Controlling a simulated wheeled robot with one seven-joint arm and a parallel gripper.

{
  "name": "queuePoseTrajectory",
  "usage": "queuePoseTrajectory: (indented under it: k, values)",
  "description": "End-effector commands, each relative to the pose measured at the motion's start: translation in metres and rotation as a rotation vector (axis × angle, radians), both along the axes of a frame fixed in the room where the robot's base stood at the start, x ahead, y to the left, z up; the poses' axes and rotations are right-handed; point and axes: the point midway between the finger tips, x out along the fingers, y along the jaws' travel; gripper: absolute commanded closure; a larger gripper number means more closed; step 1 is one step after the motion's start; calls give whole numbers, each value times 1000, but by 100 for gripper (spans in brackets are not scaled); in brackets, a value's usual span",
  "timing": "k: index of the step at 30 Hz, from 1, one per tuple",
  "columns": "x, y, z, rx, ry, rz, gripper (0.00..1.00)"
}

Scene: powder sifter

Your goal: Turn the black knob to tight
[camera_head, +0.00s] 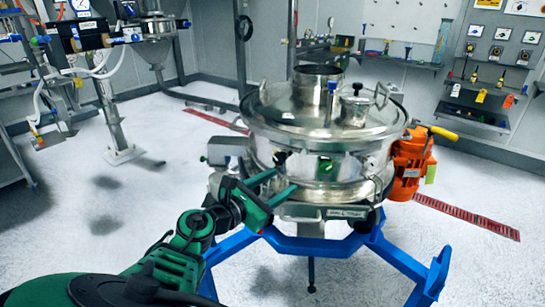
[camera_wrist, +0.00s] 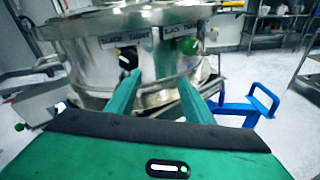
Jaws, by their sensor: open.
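The black knob (camera_head: 280,158) sits on the front of the steel sifter drum (camera_head: 345,158), left of a green knob (camera_head: 325,166). In the wrist view the black knob (camera_wrist: 127,60) is left of centre and its handle looks tilted. The green knob (camera_wrist: 188,46) is right of centre there. My gripper (camera_head: 286,180) has its two green fingers apart with nothing between them. In the wrist view my gripper (camera_wrist: 160,78) points at the drum, below the knobs, with its left fingertip close under the black knob. I cannot tell whether they touch.
The sifter stands on a blue frame (camera_head: 330,246). An orange motor (camera_head: 411,165) is on the drum's right side. A grey box (camera_head: 228,147) juts out at the left. Small labels are above the knobs. Shelves line the back walls.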

Motion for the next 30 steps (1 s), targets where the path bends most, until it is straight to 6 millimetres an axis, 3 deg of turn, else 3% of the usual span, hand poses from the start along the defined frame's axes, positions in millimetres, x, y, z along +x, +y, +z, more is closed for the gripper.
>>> queuePoseTrajectory:
  k: [1, 3, 9, 14, 24, 30]
  values:
    - [-7, 20, 5, -42, -16, 46, 52]
    - [-14, 39, 10, -86, -32, 90, 52]
    - [-23, 64, 18, -145, -55, 145, 52]
    - [-11, 59, 18, -148, -55, 149, 52]
    - [38, 30, 18, -146, -55, 152, 52]
    - [57, 18, 18, -145, -55, 154, 52]
